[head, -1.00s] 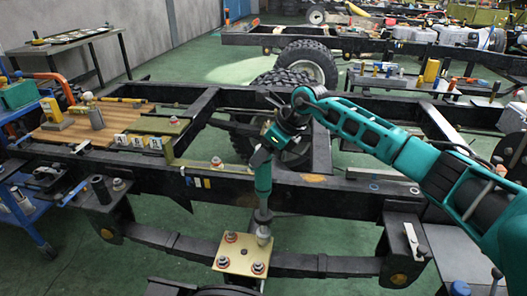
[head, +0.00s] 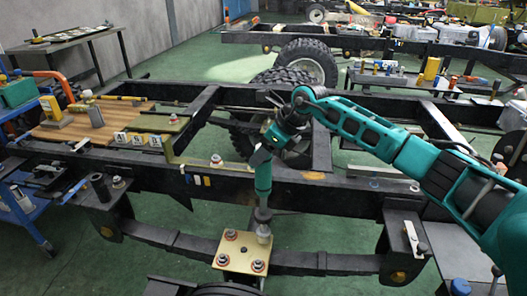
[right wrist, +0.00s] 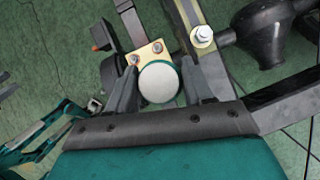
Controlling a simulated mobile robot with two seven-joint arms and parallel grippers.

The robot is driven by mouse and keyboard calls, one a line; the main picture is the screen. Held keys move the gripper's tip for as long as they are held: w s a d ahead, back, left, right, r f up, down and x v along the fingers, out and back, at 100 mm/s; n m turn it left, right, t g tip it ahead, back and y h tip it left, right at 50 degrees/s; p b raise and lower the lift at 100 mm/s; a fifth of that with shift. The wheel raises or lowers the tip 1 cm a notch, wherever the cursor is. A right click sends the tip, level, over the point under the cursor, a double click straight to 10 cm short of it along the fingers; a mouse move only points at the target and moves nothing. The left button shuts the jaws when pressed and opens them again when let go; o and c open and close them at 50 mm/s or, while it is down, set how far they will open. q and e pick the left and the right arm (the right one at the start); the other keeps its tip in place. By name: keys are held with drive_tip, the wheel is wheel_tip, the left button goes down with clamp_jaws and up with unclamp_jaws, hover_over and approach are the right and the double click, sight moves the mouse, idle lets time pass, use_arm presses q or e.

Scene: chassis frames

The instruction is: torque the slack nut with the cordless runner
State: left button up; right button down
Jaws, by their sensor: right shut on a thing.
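My right gripper (head: 277,138) is shut on the cordless runner (head: 263,176), a teal tool held upright with its dark nose down. The runner's tip is at the far right corner of a pale gold plate (head: 239,249) on the leaf spring. A grey socket or nut (head: 264,234) shows there; I cannot tell whether the tip touches it. Other nuts with reddish washers (head: 231,235) sit at the plate's other corners. In the right wrist view, the runner's round white end (right wrist: 158,82) lies between the fingers and hides part of the plate (right wrist: 150,52). My left gripper is not in view.
The black chassis rail (head: 320,190) runs behind the runner, with a wheel (head: 290,150) beyond it. A wooden board (head: 70,128) with parts and number tags lies on the frame at left. A blue cart (head: 30,215) stands at far left. Green floor is open below the rail.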

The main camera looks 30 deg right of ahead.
drive_tip(key=shift+f, duration=0.2)
idle(0.4)
drive_tip(key=shift+f+b, duration=0.35)
drive_tip(key=shift+b, duration=0.1)
drive_tip(key=shift+s+f, duration=0.1)
drive_tip(key=shift+f, duration=0.1)
idle(0.8)
drive_tip(key=shift+r+p, duration=0.25)
drive_tip(key=shift+p, duration=0.1)
drive_tip(key=shift+r+p, duration=0.95)
drive_tip(key=shift+r, duration=0.55)
drive_tip(key=shift+r, duration=0.1)
